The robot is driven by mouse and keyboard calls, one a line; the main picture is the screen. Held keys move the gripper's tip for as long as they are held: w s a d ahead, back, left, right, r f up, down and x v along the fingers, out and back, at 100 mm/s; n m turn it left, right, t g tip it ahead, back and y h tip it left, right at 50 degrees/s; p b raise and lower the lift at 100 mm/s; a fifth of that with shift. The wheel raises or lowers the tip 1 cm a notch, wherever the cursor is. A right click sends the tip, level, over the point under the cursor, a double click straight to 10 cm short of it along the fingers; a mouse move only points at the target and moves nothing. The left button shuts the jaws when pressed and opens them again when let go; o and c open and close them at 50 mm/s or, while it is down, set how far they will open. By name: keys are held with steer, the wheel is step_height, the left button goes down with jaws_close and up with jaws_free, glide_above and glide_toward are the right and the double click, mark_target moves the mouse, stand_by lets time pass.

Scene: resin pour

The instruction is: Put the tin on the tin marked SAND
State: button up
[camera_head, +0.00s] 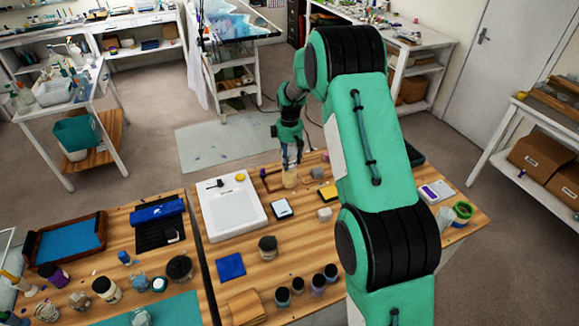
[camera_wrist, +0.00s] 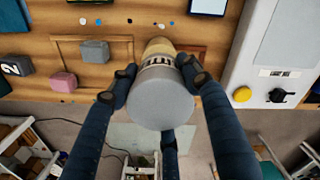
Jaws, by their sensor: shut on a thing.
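My gripper (camera_wrist: 160,80) is shut on a tin (camera_wrist: 160,106) with a flat grey top, its fingers on either side. The tin has a pale label band (camera_wrist: 158,64) with dark marks that I cannot read. A tan part (camera_wrist: 159,46) shows beyond the band; I cannot tell whether it belongs to this tin or to another tin below. In the head view my gripper (camera_head: 291,157) is above the table's far edge, with a tan cylindrical form (camera_head: 290,179) at its fingertips. I cannot make out the word SAND on any tin.
Nearby are a grey block (camera_wrist: 95,51), a pink block (camera_wrist: 63,82) and a dark-lidded jar (camera_head: 268,248). Several small pots (camera_head: 300,284) stand towards the front.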

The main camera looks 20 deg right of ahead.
mark_target(289, 151)
stand_by(0.3)
steer(key=shift+f, duration=1.8)
steer(key=shift+f, duration=0.1)
steer(key=o, duration=1.3)
step_height(289, 151, up, 11)
steer(key=shift+r+p, duration=0.2)
steer(key=shift+p, duration=0.15)
steer(key=shift+r, duration=0.4)
